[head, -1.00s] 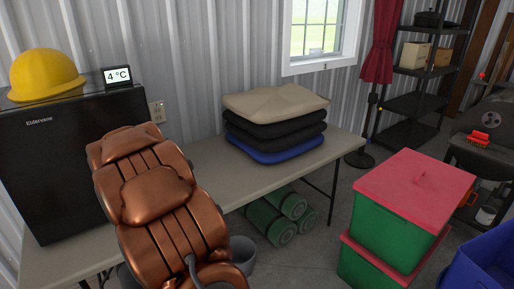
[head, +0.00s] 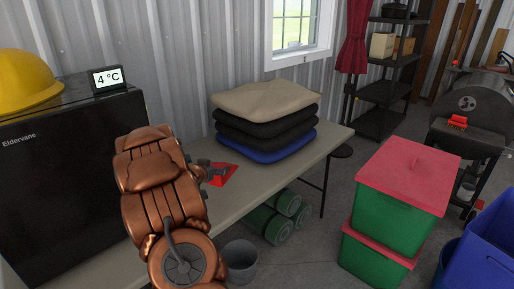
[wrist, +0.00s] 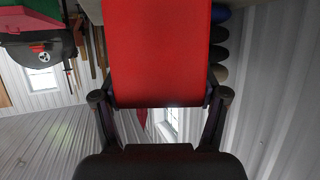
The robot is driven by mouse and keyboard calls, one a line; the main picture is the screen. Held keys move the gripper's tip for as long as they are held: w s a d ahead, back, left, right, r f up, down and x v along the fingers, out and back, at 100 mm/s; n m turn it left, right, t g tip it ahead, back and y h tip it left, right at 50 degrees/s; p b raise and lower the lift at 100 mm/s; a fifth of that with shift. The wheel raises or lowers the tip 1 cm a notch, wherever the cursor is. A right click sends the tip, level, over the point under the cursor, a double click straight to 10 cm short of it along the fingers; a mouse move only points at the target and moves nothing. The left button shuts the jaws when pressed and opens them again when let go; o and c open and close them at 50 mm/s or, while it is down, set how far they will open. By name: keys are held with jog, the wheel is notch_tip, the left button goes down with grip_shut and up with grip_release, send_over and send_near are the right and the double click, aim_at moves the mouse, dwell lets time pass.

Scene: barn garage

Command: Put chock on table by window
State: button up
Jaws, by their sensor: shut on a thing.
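The red chock (head: 224,176) is held over the table by the window (head: 262,178), in front of the cushion stack. In the wrist view the red chock (wrist: 158,50) fills the space between the two fingers. My gripper (head: 208,170) is shut on it, partly hidden behind my copper-coloured arm in the head view. The table is a long beige top along the metal wall, under the window (head: 297,28). I cannot tell whether the chock touches the tabletop.
A stack of cushions (head: 265,103) stands on the table's far part. A black fridge (head: 70,175) with a yellow helmet (head: 25,82) is at left. Green rolls (head: 270,225) and a grey bucket (head: 240,262) are below. Green boxes with red lids (head: 405,185) stand at right.

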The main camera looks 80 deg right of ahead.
jog(key=s+a+f+b, duration=0.2)
jog(key=s+a+b, duration=0.1)
jog(key=a, duration=0.4)
jog(key=s+a+f+b, duration=0.2)
jog(key=s+a+b, duration=0.1)
jog(key=a, duration=0.3)
jog(key=p, duration=0.2)
send_over(219, 198)
jog(key=shift+a+f, duration=0.2)
jog(key=shift+f, duration=0.7)
jog(key=shift+d+f, duration=0.15)
jog(key=shift+f, duration=1.65)
jog(key=shift+f, duration=0.1)
jog(key=o, duration=1.7)
jog(key=shift+f, duration=0.1)
